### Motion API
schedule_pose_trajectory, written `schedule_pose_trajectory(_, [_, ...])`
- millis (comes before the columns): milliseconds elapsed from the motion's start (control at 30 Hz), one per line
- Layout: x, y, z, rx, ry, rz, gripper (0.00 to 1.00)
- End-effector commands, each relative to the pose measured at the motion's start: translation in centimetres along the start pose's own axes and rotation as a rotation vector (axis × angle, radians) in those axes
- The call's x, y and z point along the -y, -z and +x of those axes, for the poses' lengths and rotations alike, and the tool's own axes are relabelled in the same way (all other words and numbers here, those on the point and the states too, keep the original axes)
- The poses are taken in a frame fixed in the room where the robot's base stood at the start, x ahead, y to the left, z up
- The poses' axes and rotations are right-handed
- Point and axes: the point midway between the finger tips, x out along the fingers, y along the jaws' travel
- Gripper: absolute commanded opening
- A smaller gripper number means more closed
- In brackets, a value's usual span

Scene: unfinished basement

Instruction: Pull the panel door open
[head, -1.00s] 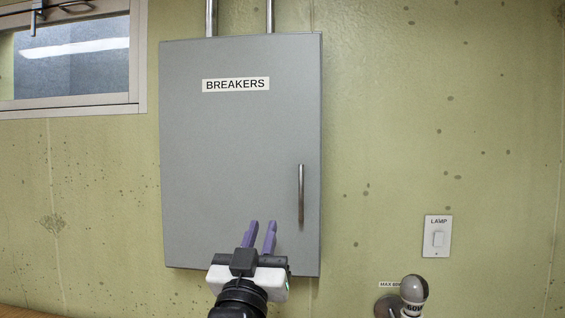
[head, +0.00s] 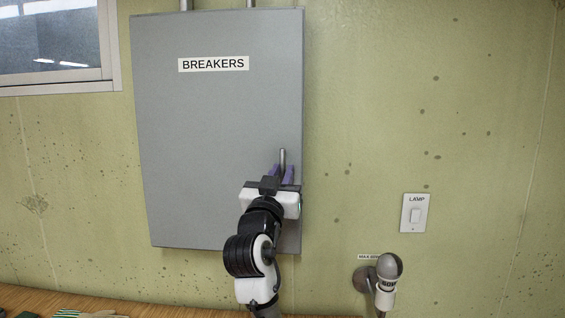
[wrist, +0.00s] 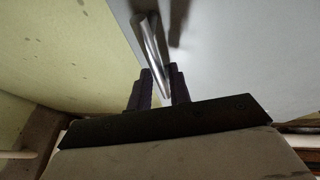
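The panel door (head: 215,120) is the grey front of the wall box labelled "BREAKERS", and it looks closed. Its upright metal bar handle (head: 283,158) is near the door's right edge; my gripper hides its lower part. My gripper (head: 282,172) is in front of the handle, with one purple finger on each side of it. In the wrist view, the handle (wrist: 152,42) runs down between the two dark fingers (wrist: 160,84). The fingers stand apart, with a small gap beside the bar on the left, so the gripper looks open around the handle.
A window (head: 55,45) is at the upper left. A wooden surface (head: 30,303) with some small items lies at the lower left. The wall right of the box is mostly bare.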

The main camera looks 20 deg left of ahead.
Motion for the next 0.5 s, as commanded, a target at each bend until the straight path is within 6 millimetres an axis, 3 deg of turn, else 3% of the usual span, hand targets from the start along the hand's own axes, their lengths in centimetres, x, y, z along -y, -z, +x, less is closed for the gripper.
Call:
schedule_pose_trajectory(133, [0.0, 0.03, 1.02, 0.0, 0.0, -0.001, 0.19])
schedule_pose_trajectory(433, [0.03, -0.07, 1.14, 0.0, 0.001, 0.0, 0.19])
schedule_pose_trajectory(500, [0.03, -0.06, 1.13, 0.0, 0.001, 0.0, 0.1])
